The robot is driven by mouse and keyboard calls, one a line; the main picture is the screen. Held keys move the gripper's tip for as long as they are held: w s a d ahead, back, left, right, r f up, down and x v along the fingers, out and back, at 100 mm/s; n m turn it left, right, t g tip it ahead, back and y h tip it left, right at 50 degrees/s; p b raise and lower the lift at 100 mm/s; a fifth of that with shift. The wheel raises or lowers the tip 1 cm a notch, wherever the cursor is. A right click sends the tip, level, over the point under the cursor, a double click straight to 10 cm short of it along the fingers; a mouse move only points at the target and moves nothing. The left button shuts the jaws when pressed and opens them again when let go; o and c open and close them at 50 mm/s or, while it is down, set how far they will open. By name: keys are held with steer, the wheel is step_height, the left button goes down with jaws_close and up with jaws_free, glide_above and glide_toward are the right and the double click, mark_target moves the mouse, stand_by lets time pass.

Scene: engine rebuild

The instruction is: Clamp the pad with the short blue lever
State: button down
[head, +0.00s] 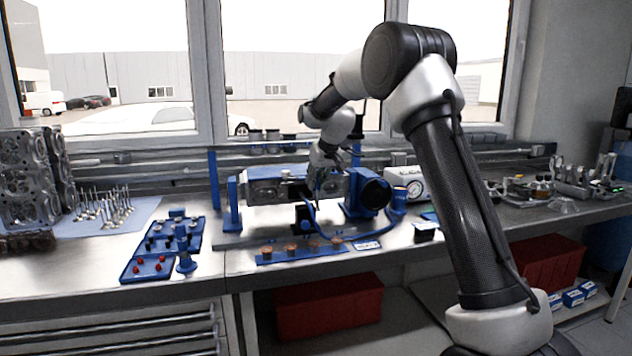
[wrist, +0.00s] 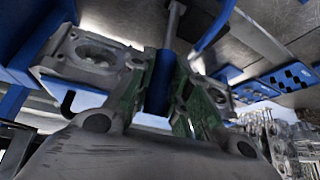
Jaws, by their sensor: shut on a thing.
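My gripper (head: 318,186) is over the middle of the blue fixture (head: 232,205), which holds a grey metal part (head: 266,190). In the wrist view, the green-and-grey fingers of my gripper (wrist: 158,100) are shut on a short blue lever (wrist: 159,76) standing between them. A metal rod (wrist: 173,25) shows beyond the lever. The fingers hide part of the lever. I cannot make out the pad, so I cannot tell whether it touches the metal part.
A white gauge box (head: 408,181) and a dark round part (head: 376,194) stand right of my gripper. A blue strip with several copper-coloured pieces (head: 267,258) lies in front. Blue trays (head: 139,266) are at left. Bare bench (head: 70,275) shows at far left front.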

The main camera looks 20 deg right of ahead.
steer(key=c, duration=1.3)
jaws_free()
steer(key=v, duration=1.2)
